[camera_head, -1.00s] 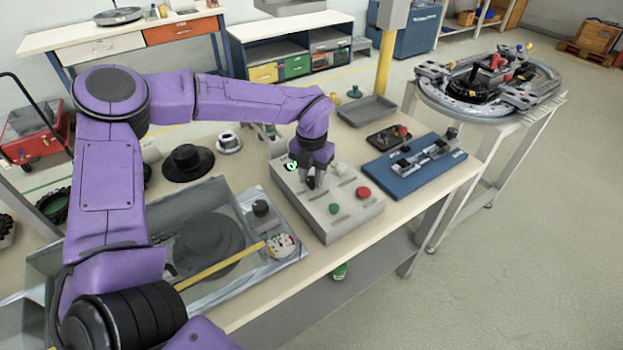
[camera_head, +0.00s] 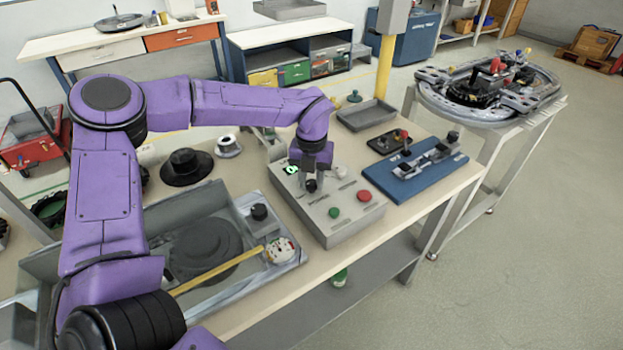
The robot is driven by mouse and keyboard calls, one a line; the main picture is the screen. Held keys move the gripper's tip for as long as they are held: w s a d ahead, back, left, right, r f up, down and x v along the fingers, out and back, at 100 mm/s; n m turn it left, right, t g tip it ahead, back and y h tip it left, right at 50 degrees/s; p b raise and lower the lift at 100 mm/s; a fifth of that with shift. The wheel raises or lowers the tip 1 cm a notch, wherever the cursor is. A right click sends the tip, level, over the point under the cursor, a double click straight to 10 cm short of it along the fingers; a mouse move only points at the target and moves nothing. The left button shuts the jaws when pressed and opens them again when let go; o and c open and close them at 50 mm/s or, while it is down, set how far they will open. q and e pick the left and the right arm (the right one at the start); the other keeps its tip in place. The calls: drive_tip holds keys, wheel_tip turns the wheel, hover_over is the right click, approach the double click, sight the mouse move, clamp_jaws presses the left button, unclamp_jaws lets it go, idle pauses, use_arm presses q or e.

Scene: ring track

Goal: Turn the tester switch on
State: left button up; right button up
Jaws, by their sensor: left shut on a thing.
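The tester is a grey box (camera_head: 335,228) on the workbench, with a green button (camera_head: 334,212), a red button (camera_head: 364,195), a pale knob and a small lit green display (camera_head: 291,170) on its sloped top. My left gripper (camera_head: 311,184) points down at the top of the box, beside the display. It is shut on a small dark part there, which I take to be the switch (camera_head: 311,186); the fingers hide most of it, so its position cannot be read. My right gripper is not in view.
A blue fixture board (camera_head: 415,172) and a grey tray (camera_head: 366,115) lie right of and behind the tester. A metal tray (camera_head: 290,262) with a yellow-handled tool is in front left. A ring track (camera_head: 490,85) stands on a separate table at right.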

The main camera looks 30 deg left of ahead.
sight(311, 183)
use_arm(q)
drive_tip(key=o, duration=1)
drive_tip(key=shift+o, duration=0.2)
wheel_tip(311, 183, up, 11)
drive_tip(key=b, duration=0.1)
drive_tip(key=shift+f, duration=0.15)
drive_tip(key=shift+f, duration=0.1)
